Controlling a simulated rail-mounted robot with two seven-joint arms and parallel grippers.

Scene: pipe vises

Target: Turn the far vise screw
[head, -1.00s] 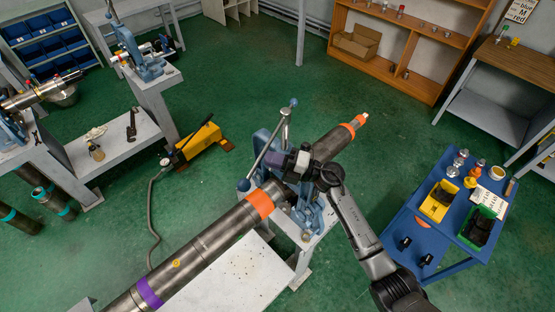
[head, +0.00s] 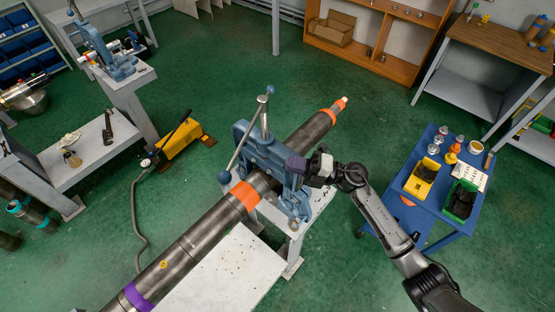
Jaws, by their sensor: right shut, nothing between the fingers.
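A blue pipe vise (head: 264,153) stands at the centre on a pale stand, around a long steel pipe (head: 190,250) with orange and purple bands. Its screw (head: 264,118) rises from the top, with a slanted handle bar (head: 243,143) ending in blue knobs. A second blue vise (head: 115,66) stands on a bench at the back left, with its own upright screw. My right gripper (head: 296,166) is shut and empty. It is at the right side of the centre vise, below the handle bar and apart from it; whether it touches the vise body is unclear. My left gripper is out of view.
A blue cart (head: 412,211) with yellow and green bins stands right of my right arm. A yellow pump (head: 178,141) with a hose lies on the floor to the left. A white table (head: 225,275) stands beside the pipe. The green floor behind the vise is clear.

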